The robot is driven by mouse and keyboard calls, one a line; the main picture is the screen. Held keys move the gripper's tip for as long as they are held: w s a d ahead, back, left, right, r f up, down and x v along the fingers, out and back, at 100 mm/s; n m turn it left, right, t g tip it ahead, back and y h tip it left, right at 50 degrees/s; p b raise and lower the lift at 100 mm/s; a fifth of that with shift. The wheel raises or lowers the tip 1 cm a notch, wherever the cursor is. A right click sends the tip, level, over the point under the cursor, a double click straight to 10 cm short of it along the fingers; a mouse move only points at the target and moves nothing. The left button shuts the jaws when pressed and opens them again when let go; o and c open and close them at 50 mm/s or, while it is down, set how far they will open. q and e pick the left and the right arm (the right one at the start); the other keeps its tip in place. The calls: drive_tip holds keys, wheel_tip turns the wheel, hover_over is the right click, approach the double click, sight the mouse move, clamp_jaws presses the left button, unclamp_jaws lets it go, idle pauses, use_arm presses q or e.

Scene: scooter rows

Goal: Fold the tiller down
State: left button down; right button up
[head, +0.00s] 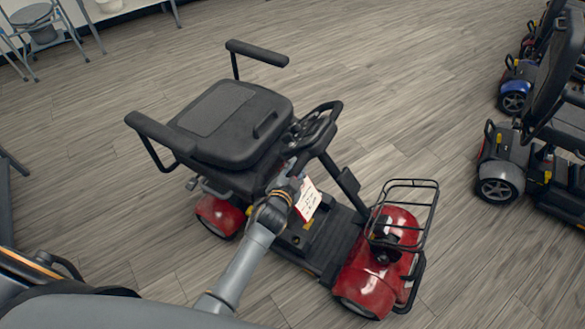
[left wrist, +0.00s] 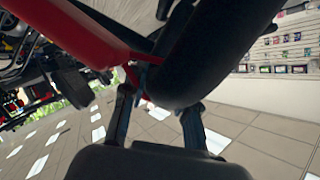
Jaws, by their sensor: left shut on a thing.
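The red and black scooter (head: 375,275) stands on the floor in the middle of the head view. Its tiller (head: 346,183) slopes from the front deck back toward the seat, and its looped handlebar (head: 318,122) is beside the folded seat (head: 222,120). My left gripper (head: 292,178) is at the near side of the handlebar. In the left wrist view its fingers (left wrist: 158,115) are shut on a thick black rounded part (left wrist: 205,50), which appears to be the tiller's handle; the exact contact is partly hidden. My right gripper is not in view.
A white tag (head: 307,200) hangs by the tiller. A wire basket (head: 408,205) sits over the red front. Other scooters (head: 500,165) stand at the right. A commode chair (head: 35,20) is at the back left. Open wood floor surrounds the scooter.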

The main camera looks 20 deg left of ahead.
use_arm(q)
drive_tip(key=shift+d+r, duration=0.2)
drive_tip(key=shift+d, duration=0.1)
drive_tip(key=c, duration=1)
unclamp_jaws()
drive_tip(key=shift+a+f, duration=0.15)
drive_tip(key=shift+a, duration=0.1)
drive_tip(key=shift+c, duration=0.2)
drive_tip(key=shift+s, duration=0.1)
drive_tip(key=v, duration=1.2)
